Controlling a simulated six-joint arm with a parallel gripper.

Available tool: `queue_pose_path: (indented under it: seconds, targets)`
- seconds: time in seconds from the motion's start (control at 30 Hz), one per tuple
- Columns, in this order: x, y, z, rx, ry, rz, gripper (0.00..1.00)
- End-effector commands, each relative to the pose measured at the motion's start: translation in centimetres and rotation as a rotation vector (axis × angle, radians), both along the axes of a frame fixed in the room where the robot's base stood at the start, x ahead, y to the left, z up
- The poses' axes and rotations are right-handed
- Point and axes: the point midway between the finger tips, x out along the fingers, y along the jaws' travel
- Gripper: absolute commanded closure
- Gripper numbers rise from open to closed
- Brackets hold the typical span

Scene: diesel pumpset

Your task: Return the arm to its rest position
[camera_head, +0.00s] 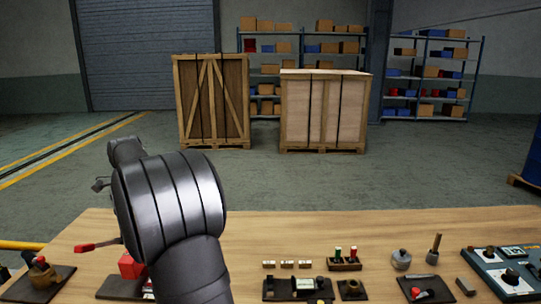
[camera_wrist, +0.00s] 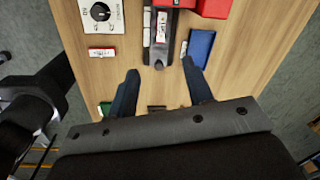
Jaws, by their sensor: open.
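My gripper (camera_wrist: 160,67) shows in the wrist view with its two dark fingers spread apart and nothing between them. The fingers point over the wooden bench top (camera_wrist: 228,78). A dark fixture (camera_wrist: 162,48) lies just beyond the fingertips; I cannot tell how high the fingers are above it. In the head view my dark arm rises over the left part of the wooden bench (camera_head: 245,228). The fingers cannot be made out in that view.
In the wrist view a dial panel (camera_wrist: 100,14), a red block (camera_wrist: 214,8) and a blue item (camera_wrist: 201,46) lie on the bench. In the head view a red part (camera_head: 131,265) sits beside my arm. A grey-green panel (camera_head: 508,272) stands at the right. The bench's rear strip is mostly clear.

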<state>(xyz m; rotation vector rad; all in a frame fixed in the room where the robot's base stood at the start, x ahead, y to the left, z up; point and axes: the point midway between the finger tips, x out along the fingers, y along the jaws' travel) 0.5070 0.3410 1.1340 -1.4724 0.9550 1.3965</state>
Motion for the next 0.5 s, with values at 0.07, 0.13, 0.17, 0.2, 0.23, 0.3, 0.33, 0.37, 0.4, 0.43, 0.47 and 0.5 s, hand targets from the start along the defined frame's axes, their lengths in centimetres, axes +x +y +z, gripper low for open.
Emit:
queue_pose_path:
  seconds: [0.07, 0.13, 0.17, 0.2, 0.23, 0.3, 0.33, 0.37, 0.4, 0.43, 0.47, 0.5]
  targets:
    - [-0.6, 0.0, 0.6, 0.002, -0.020, 0.070, 0.53]
    - [-1.0, 0.0, 1.0, 0.003, -0.038, 0.133, 0.53]
    - [-1.2, 0.0, 1.2, 0.003, -0.046, 0.161, 0.53]
    - [-1.4, 0.0, 1.4, 0.002, -0.055, 0.197, 0.53]
    - [-1.7, -0.1, 1.6, 0.002, -0.062, 0.224, 0.53]
    - [-2.1, -0.1, 2.0, 0.000, -0.080, 0.287, 0.53]
    - [-2.3, -0.1, 2.2, 0.000, -0.089, 0.314, 0.53]
    - [-2.5, -0.1, 2.4, -0.001, -0.096, 0.341, 0.53]
    - [-2.7, -0.1, 2.6, -0.003, -0.106, 0.377, 0.53]
    - [-2.9, -0.2, 2.8, -0.004, -0.113, 0.402, 0.53]
    - [-3.1, -0.2, 2.9, -0.004, -0.121, 0.426, 0.53]
    - [-3.3, -0.2, 3.1, -0.006, -0.130, 0.458, 0.53]
